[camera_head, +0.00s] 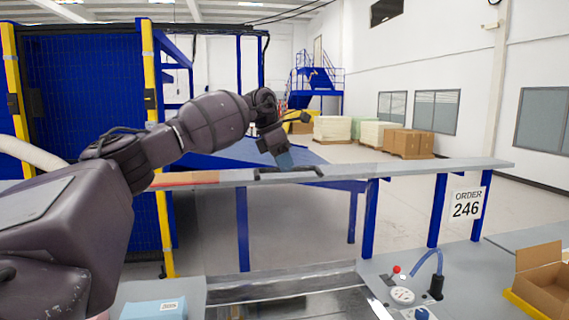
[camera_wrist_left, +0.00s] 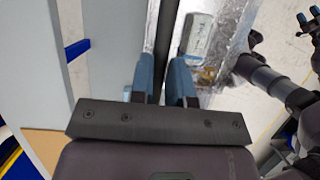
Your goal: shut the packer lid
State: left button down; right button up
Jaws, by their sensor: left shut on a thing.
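The packer lid seems to be the long grey panel (camera_head: 420,167), seen nearly edge-on and raised above the packer opening; I cannot be sure of its full outline. A dark handle bar (camera_head: 310,173) sits on its edge. My left gripper (camera_head: 285,162) is at this bar, shut on it. In the left wrist view the blue fingers (camera_wrist_left: 163,80) stand either side of the dark bar (camera_wrist_left: 166,30). The packer's metallic opening (camera_head: 285,285) lies below. A shiny bag (camera_wrist_left: 215,50) shows there in the wrist view. My right gripper (camera_wrist_left: 309,17) shows at the upper right, its fingertips apart.
A light-blue package (camera_head: 155,309) lies at the lower left. Blue posts (camera_head: 243,230) stand beneath the panel. An order 246 sign (camera_head: 466,205) hangs right.

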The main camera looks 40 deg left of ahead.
aim_at(293, 181)
pick_arm(q)
jog(key=s+d+b, duration=0.2)
jog(key=s+d+f+t+y+b, duration=0.1)
jog(key=s+d+b, duration=0.1)
jog(key=d+b, duration=0.1)
jog(key=s+d+f+y+b, duration=0.1)
jog(key=s+d+b, duration=0.1)
jog(key=shift+s+d+f+m+t+b, duration=0.1)
jog(key=shift+d+m+t+b, duration=0.05)
jog(key=shift+m+t+b, duration=0.2)
jog(key=s+d+f+t+y+b, duration=0.1)
jog(key=s+d+f+y+b, duration=0.1)
jog(key=s+d+f+b, duration=0.2)
jog(key=s+d+f, duration=0.1)
jog(key=s+d, duration=0.2)
jog(key=d, duration=0.1)
jog(key=shift+d+t, duration=0.15)
jog(key=shift+t, duration=0.2)
pick_arm(e)
notch_tip(293, 181, down, 11)
jog(key=shift+w+a, duration=0.2)
jog(key=shift+w, duration=0.25)
jog(key=shift+s, duration=0.15)
pick_arm(q)
jog(key=c, duration=1.1)
grip_release()
jog(key=shift+s+r, duration=0.1)
pick_arm(e)
jog(key=shift+s+f, duration=0.15)
jog(key=shift+s, duration=0.1)
